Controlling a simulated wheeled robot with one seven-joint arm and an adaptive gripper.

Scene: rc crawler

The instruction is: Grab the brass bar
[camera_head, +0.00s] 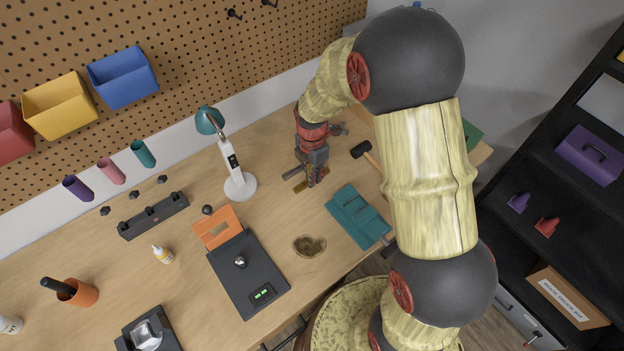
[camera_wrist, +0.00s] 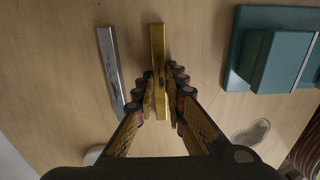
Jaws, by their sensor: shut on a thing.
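The brass bar (camera_wrist: 158,45) is a long, narrow golden bar. In the wrist view it lies lengthwise between the two fingers of my gripper (camera_wrist: 160,95), which are shut on it, and its far end sticks out beyond the fingertips. In the head view my gripper (camera_head: 311,180) points down at the workbench, and the bar (camera_head: 299,188) shows only in small part at the fingertips. I cannot tell whether the bar touches the bench or is just above it.
A silver bar (camera_wrist: 112,70) lies left of the brass bar, close to my left finger. A teal block (camera_wrist: 280,60) is at the right. A hammer (camera_head: 362,150), a lamp (camera_head: 239,186), a small brown dish (camera_head: 309,246) and a black scale (camera_head: 262,268) surround my gripper on the bench.

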